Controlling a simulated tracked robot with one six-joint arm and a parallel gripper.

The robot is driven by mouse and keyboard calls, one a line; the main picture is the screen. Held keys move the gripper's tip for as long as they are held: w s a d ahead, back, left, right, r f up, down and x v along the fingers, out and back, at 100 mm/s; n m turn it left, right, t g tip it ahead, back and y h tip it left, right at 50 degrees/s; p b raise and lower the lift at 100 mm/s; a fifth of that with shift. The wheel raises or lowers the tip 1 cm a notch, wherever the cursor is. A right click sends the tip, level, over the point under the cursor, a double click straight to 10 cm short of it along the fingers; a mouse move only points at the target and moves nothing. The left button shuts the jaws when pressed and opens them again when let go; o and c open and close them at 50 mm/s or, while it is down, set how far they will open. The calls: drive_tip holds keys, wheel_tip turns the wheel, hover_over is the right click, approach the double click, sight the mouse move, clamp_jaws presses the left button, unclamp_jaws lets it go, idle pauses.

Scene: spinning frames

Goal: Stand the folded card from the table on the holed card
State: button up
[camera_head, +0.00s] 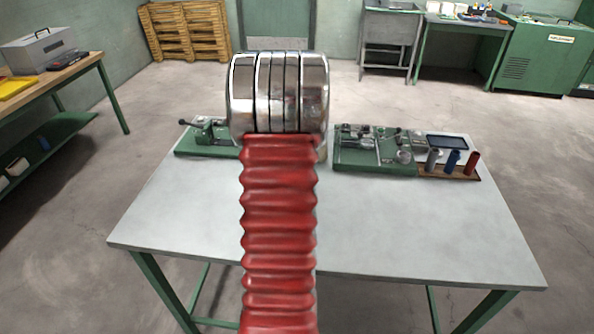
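No folded card and no holed card can be made out in this view. The grey-topped table (390,225) stands in the middle, and my red ribbed arm with its chrome rings rises in front of it. My arm hides a strip of the tabletop and part of what stands at its back edge. The fingers of my gripper do not show.
A small green machine with a lever (207,139) stands at the table's back left. A larger green machine (375,152) stands back right, beside a brown rack (447,174) holding grey, blue and red cylinders. The visible front of the tabletop is clear. A workbench (88,66) stands left.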

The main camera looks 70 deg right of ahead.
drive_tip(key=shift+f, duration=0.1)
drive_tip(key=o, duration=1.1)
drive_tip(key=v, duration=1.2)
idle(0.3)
